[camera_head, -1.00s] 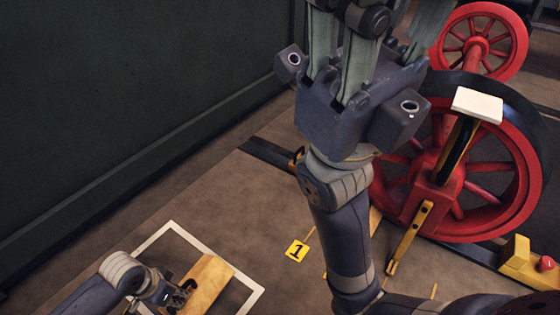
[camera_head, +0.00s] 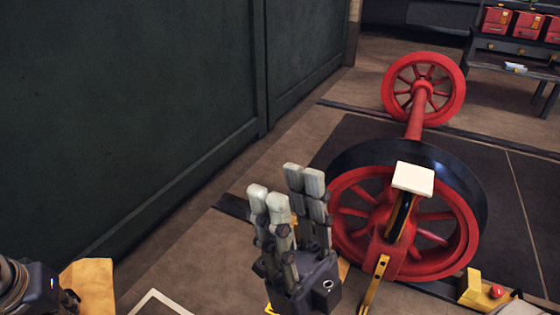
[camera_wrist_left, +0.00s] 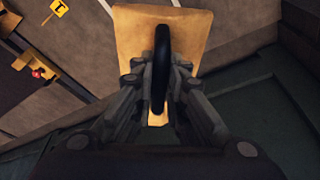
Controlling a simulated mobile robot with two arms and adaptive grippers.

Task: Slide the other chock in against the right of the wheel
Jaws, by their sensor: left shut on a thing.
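The chock is a tan wooden block (camera_head: 88,285) at the lower left of the head view, partly cut off. In the left wrist view the chock (camera_wrist_left: 190,30) has a black loop handle (camera_wrist_left: 161,65). My left gripper (camera_wrist_left: 160,72) is shut on that handle, with fingers on both sides. The wheel (camera_head: 462,215) is red with spokes and a black tyre, standing upright right of centre in the head view. My right gripper (camera_head: 286,190) is open and empty, fingers pointing up, in front of the wheel's left side. It hides the floor there.
A yellow block with a red knob (camera_head: 474,288) sits by the wheel's lower right. A yellow bar (camera_head: 374,287) and a white plate (camera_head: 413,178) are at the wheel's front. A dark green wall (camera_head: 130,110) runs along the left. A white floor outline (camera_head: 150,303) shows below.

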